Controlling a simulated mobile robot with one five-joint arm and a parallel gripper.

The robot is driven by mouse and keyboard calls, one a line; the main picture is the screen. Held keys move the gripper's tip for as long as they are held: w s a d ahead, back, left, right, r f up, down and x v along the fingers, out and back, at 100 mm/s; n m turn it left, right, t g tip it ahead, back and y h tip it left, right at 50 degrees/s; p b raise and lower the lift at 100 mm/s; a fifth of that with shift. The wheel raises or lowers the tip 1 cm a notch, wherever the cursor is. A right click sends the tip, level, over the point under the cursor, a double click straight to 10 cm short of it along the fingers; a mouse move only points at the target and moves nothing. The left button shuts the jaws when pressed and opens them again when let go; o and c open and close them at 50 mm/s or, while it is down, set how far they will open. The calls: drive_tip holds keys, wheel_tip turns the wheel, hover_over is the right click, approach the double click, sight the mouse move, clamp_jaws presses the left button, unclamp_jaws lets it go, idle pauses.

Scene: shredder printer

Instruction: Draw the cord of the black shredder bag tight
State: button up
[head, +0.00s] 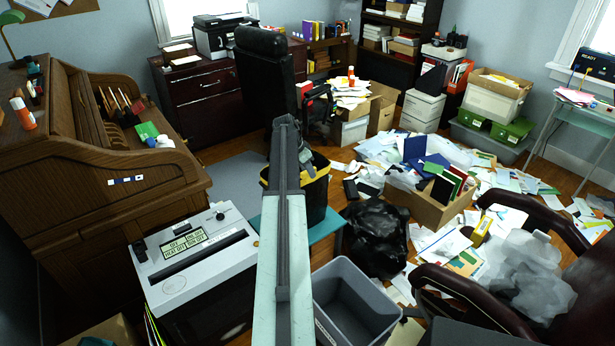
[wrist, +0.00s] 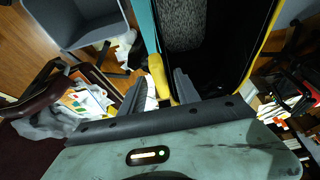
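A black bag or liner with a yellow band around its rim (head: 322,200) stands open behind my arm in the head view. In the wrist view its black inside (wrist: 225,60) shows, with speckled grey material at one side and a yellow edge at right. A thick yellow piece (wrist: 158,78), apparently part of the cord or rim, lies between the fingers of my gripper (wrist: 160,92). The fingers are apart, with a gap on either side of it. In the head view my arm hides part of the bag, and the fingers are hard to make out.
A grey-white shredder-like machine (head: 195,255) stands at left. A grey bin (head: 350,300) stands in front, and a full black bag (head: 376,238) lies right of the open one. Papers and a cardboard box (head: 425,212) clutter the right floor. A dark chair (head: 262,90) stands behind.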

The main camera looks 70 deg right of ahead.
clamp_jaws()
idle(1.4)
